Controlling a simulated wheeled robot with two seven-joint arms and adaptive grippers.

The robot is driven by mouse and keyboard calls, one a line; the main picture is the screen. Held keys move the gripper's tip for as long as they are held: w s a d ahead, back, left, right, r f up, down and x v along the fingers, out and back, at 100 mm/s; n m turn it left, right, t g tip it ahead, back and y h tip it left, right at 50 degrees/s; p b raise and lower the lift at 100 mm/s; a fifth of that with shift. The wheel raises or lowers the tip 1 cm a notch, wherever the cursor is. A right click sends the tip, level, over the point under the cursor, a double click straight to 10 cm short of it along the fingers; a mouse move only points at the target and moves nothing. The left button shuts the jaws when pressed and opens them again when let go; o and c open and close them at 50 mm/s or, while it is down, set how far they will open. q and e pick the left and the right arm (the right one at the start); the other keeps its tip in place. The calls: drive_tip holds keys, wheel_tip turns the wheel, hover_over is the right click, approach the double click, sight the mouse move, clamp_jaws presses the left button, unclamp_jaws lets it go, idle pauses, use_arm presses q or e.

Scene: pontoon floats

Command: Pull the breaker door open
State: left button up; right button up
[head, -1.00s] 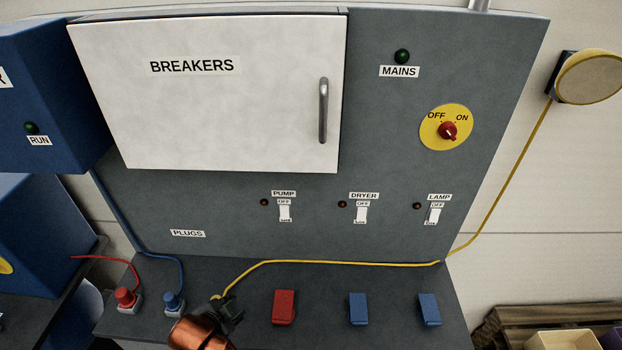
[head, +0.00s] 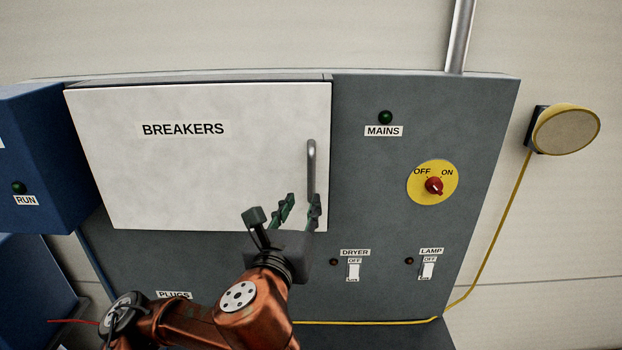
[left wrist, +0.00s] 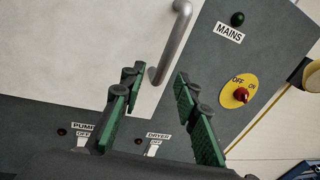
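The white breaker door (head: 200,165) is shut on the grey panel and carries a BREAKERS label. Its grey vertical bar handle (head: 311,165) is near the door's right edge. My left gripper (head: 300,200) is open at the lower end of the handle in the head view. In the left wrist view the handle (left wrist: 172,45) runs down towards the gap between the green-padded fingers of the left gripper (left wrist: 157,85), with its lower end just beyond the tips. The fingers appear apart from it. My right gripper is not in view.
Right of the door are a green MAINS light (head: 385,118) and a red rotary switch (head: 434,186) on a yellow disc. DRYER (head: 353,271) and LAMP (head: 428,270) switches sit below. A blue box (head: 45,160) stands at the left. A yellow cable (head: 480,260) runs at the right.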

sight(311, 180)
use_arm(q)
drive_tip(key=shift+m, duration=0.5)
drive_tip(key=w, duration=0.2)
drive_tip(key=w+d+r+p, duration=0.1)
drive_tip(key=w, duration=0.1)
drive_tip(key=w+d+r+p, duration=0.1)
drive_tip(key=w, duration=0.2)
drive_tip(key=shift+r, duration=0.1)
drive_tip(key=shift+s, duration=0.1)
clamp_jaws()
